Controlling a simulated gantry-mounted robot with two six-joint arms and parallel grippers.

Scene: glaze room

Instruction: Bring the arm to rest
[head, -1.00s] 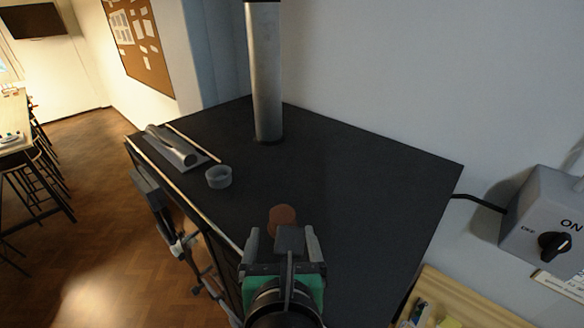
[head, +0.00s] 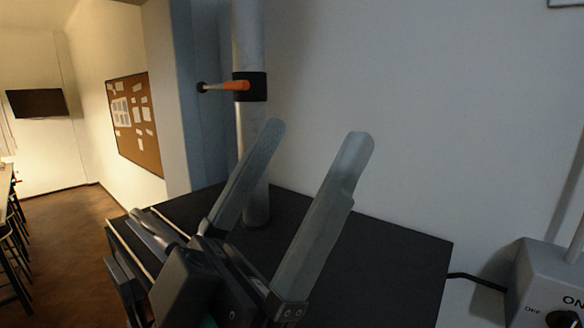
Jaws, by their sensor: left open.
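My left gripper (head: 314,140) is large and close in the head view, raised in front of the black bench top. Its two long grey fingers point up and stand well apart. My right gripper is not in view.
The black bench top (head: 385,262) stands against the pale wall. A grey switch box (head: 545,285) with a cable is at the lower right. A corkboard (head: 135,122) hangs at left.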

